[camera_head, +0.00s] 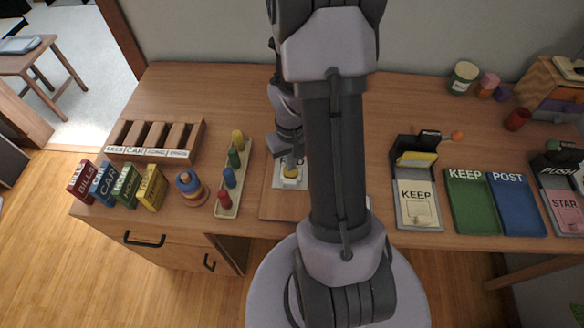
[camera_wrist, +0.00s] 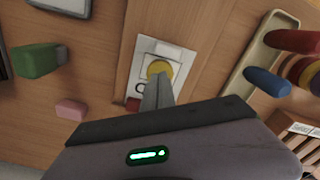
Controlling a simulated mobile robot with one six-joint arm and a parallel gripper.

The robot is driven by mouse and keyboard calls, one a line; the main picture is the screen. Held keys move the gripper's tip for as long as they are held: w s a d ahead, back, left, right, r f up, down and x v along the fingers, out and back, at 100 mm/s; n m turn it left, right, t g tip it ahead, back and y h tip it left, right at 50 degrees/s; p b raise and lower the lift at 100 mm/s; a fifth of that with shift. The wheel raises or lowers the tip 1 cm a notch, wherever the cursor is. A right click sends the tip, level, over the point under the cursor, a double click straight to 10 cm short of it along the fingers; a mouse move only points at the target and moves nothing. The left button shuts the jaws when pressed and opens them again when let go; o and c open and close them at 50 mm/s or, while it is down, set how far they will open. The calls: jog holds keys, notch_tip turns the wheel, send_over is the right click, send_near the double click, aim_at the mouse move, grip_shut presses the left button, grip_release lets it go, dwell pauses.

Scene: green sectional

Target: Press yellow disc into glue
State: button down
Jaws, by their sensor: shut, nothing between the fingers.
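The yellow disc (camera_wrist: 159,69) lies on a white square on a pale card, and a paler white block or patch sits just beyond it. In the head view the disc (camera_head: 291,171) shows as a small yellow spot under my fingertips. My gripper (camera_wrist: 158,82) is shut and empty, its fingers pointing down with the tips at the disc's near edge. I cannot tell whether the tips touch the disc. In the head view my gripper (camera_head: 292,158) is above the card (camera_head: 284,182), and my arm hides the card's right part. No glue can be told apart.
A peg tray (camera_head: 240,190) with several colored pegs stands left of the card. Beyond it are a ringed toy (camera_head: 190,185), labelled boxes (camera_head: 150,188) and a slotted rack (camera_head: 155,138). A KEEP stand (camera_head: 417,207) and green and blue trays (camera_head: 470,202) are on the right.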

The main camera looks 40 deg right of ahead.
notch_tip(320, 180, up, 6)
jog(key=p, duration=0.4)
jog(key=w+a+r+t, duration=0.1)
jog(key=a+r+t, duration=0.1)
jog(key=a+r, duration=0.5)
jog(key=w+a+r+t, duration=0.1)
jog(key=a+r, duration=0.4)
jog(key=r, duration=0.5)
jog(key=s+a+r+t+y, duration=0.2)
jog(key=s+a+r, duration=0.7)
jog(key=a, duration=0.3)
jog(key=shift+t, duration=0.4)
